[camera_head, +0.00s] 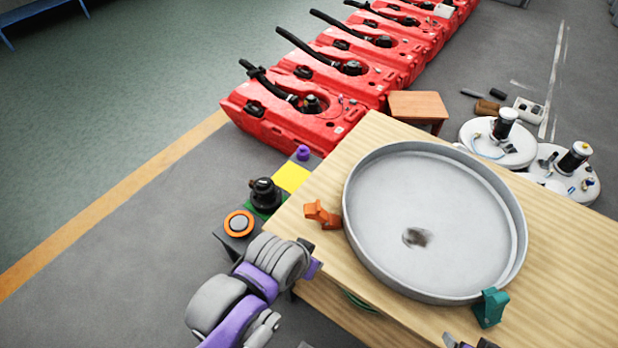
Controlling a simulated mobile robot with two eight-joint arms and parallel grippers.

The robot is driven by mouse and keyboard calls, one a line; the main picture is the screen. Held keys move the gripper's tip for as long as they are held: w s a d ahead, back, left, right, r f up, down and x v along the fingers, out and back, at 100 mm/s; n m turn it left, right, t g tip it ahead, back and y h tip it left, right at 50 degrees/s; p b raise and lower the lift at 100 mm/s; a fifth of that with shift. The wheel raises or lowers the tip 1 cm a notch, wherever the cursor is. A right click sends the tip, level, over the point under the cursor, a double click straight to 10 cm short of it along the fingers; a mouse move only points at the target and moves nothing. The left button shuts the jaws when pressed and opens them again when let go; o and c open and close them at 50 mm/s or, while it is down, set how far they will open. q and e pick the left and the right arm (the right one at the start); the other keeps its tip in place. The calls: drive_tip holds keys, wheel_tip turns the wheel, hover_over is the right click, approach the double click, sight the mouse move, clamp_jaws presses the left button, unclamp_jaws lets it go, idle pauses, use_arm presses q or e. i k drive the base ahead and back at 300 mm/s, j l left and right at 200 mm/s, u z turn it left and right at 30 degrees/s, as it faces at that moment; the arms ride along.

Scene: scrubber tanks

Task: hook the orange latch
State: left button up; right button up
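The orange latch (322,214) stands at the left rim of a round, shallow grey pan (440,205) on a wooden table. I cannot tell whether it is hooked over the rim. My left gripper (309,257) is at the table's left edge, just below the latch in the picture and apart from it. Its fingers are mostly hidden by my purple and grey arm. Only the tips of my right gripper (469,343) show at the bottom edge, below a green latch (490,308) at the pan's lower right rim. I see nothing held.
The wooden table (565,285) has bare room right of the pan. Beside its left edge stand a black knob (264,193), an orange ring button (239,223) and a yellow block (292,177). Red tanks (300,115) line the back. White round lids (497,143) lie behind the table.

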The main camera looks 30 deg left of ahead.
sight(313, 211)
drive_tip(key=u, duration=1.15)
